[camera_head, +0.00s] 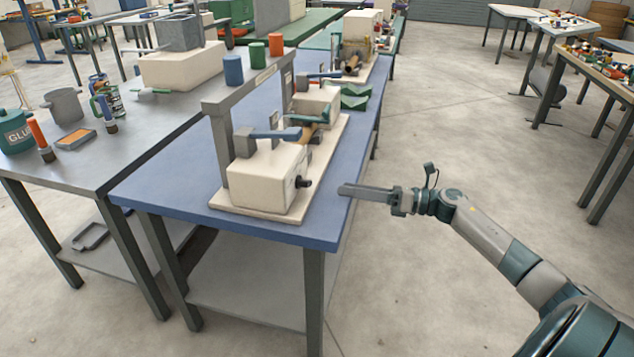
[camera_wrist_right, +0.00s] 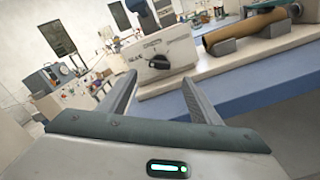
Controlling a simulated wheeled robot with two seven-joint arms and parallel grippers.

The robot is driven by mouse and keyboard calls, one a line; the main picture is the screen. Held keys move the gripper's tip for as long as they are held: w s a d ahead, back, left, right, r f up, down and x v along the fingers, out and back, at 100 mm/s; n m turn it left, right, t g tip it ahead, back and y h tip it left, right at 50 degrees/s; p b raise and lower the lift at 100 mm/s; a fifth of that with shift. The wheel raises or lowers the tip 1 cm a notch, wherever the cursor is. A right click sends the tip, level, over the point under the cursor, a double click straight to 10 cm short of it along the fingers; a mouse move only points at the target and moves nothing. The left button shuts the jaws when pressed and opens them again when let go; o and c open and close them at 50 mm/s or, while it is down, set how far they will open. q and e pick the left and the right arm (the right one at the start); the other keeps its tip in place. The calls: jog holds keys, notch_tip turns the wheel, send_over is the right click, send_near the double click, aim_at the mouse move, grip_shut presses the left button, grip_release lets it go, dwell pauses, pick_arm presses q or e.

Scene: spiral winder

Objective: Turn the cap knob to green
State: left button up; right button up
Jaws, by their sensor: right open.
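A black knob (camera_head: 302,182) sits on the right-hand face of a cream box (camera_head: 262,180) at the near end of the blue table's machine. In the right wrist view the same knob (camera_wrist_right: 159,62) shows on a pale panel with small dark lettering, too small to read surely. No green mark can be made out beside it. My right gripper (camera_head: 345,190) is off the table's right edge, apart from the knob and pointing toward it. In the right wrist view its two fingers (camera_wrist_right: 160,82) are spread and empty, with the knob beyond them. My left gripper is in neither view.
The blue table (camera_head: 170,185) carries a grey frame with coloured cylinders (camera_head: 256,55) above the machine. A brown tube (camera_wrist_right: 245,32) lies on the machine's supports. A grey table (camera_head: 40,160) with a glue pot (camera_head: 15,130) stands left.

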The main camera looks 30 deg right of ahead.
aim_at(310, 183)
jog(key=p+x, duration=0.1)
jog(key=x, duration=0.7)
jog(key=shift+r, duration=0.1)
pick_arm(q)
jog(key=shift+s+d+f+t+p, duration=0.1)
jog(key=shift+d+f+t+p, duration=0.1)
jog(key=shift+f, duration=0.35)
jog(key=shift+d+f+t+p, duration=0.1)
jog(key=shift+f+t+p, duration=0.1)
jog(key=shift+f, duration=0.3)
pick_arm(e)
jog(key=shift+w+a, duration=0.5)
jog(key=shift+w, duration=0.05)
jog(key=c, duration=1)
